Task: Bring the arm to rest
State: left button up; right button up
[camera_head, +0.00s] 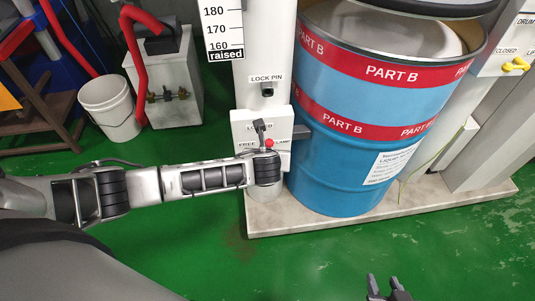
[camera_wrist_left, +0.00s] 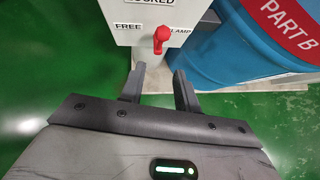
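The blue drum (camera_head: 345,165) with red "PART B" bands stands upright at the centre right. Left of it, a white column carries a box (camera_head: 243,125) labelled "FREE" and "CLAMP", with a red-knobbed lever (camera_head: 269,143). The lever also shows in the left wrist view (camera_wrist_left: 161,37). My left arm stretches in from the left to the box. In the wrist view my left gripper (camera_wrist_left: 160,72) is open and empty, with the red knob beyond its fingertips and apart from them. My right gripper (camera_head: 388,284) is open and empty at the bottom edge, over the green floor.
The drum and column stand on a pale base plate (camera_head: 270,226). A lock pin (camera_head: 267,89) and a height scale (camera_head: 221,30) are on the column. A yellow handle (camera_head: 516,65) sits far right. A white bucket (camera_head: 108,108) stands back left. The front floor is clear.

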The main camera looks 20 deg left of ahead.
dwell(0.4)
pick_arm(q)
jog(key=s+d+f+n+h, duration=0.4)
jog(key=s+d+n+h, duration=0.2)
jog(key=s+d+n, duration=0.55)
jog(key=s+a+r+n+t, duration=0.1)
jog(key=s+a+n, duration=0.6)
jog(key=n, duration=1.1)
jog(key=s+r, duration=0.1)
jog(key=s, duration=0.1)
jog(key=shift+s+a+r+t, duration=0.25)
jog(key=shift+s+r+t, duration=0.05)
jog(key=shift+s, duration=0.1)
